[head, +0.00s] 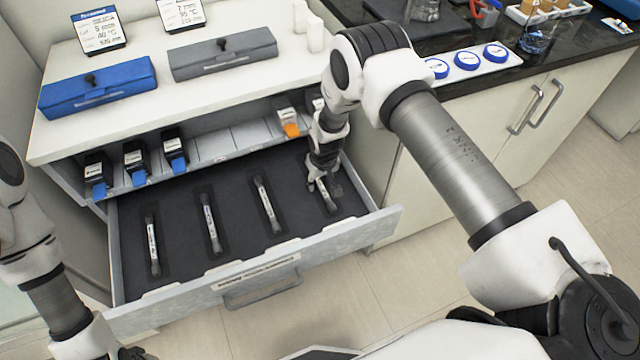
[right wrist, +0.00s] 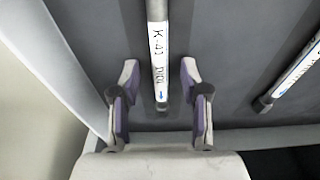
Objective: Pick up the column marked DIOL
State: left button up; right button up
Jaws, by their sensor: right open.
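A slim column with a white label reading K-41 DIOL and a blue arrow (right wrist: 160,62) lies in the open drawer. In the head view it is the rightmost column (head: 329,201), partly hidden by my right gripper (head: 322,186). My right gripper is open over the label end of this column. In the right wrist view its two fingers (right wrist: 160,92) stand on either side of the column, with a gap on each side. Three other labelled columns (head: 152,246) (head: 210,224) (head: 267,206) lie in the drawer to the left. My left gripper is outside the views.
The drawer's front wall (head: 240,280) and right side wall bound the columns. A shelf above holds blue-tabbed boxes (head: 135,162) and an orange-tabbed one (head: 290,123). A blue case (head: 98,92) and a grey case (head: 222,55) sit on the white top.

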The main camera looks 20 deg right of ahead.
jog(key=shift+w+f, duration=0.1)
jog(key=shift+f, duration=0.15)
grip_shut()
jog(key=shift+a+r, duration=0.1)
jog(key=shift+r, duration=0.1)
